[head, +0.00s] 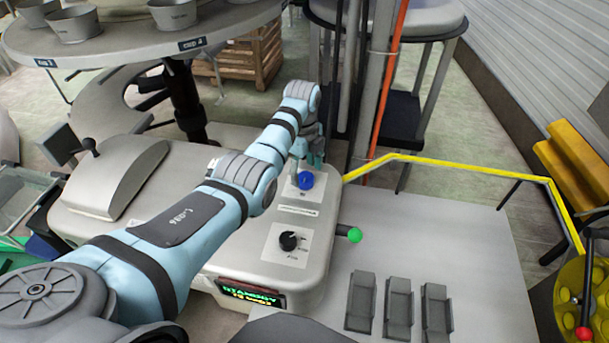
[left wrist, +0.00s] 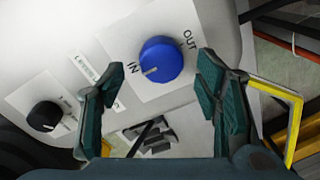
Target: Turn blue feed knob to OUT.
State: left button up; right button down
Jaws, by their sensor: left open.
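The blue feed knob (head: 305,180) sits on a white label plate on the grey machine housing (head: 215,262). In the left wrist view the knob (left wrist: 160,60) has IN printed at its lower left and OUT at its upper right. A pale mark on its face lies at the lower left, on the IN side. My left gripper (head: 309,166) is right at the knob in the head view. In the left wrist view its two teal-padded fingers (left wrist: 165,92) are spread wide, with the knob ahead between them and gaps on both sides. My right gripper is not in view.
A black knob (head: 289,241) on its own label sits nearer on the housing, and a green-tipped lever (head: 353,235) sticks out from its right side. Grey holders (head: 398,305) stand on the platform. A yellow rail (head: 450,164) runs behind.

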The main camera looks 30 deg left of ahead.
pick_arm(q)
jog(key=shift+w+f, duration=0.25)
jog(key=shift+f, duration=0.75)
jog(key=shift+a+f, duration=0.1)
jog(key=shift+f, duration=0.2)
jog(key=shift+s+r, duration=0.15)
jog(key=shift+c, duration=0.3)
jog(key=c, duration=1)
jog(key=shift+c, duration=0.5)
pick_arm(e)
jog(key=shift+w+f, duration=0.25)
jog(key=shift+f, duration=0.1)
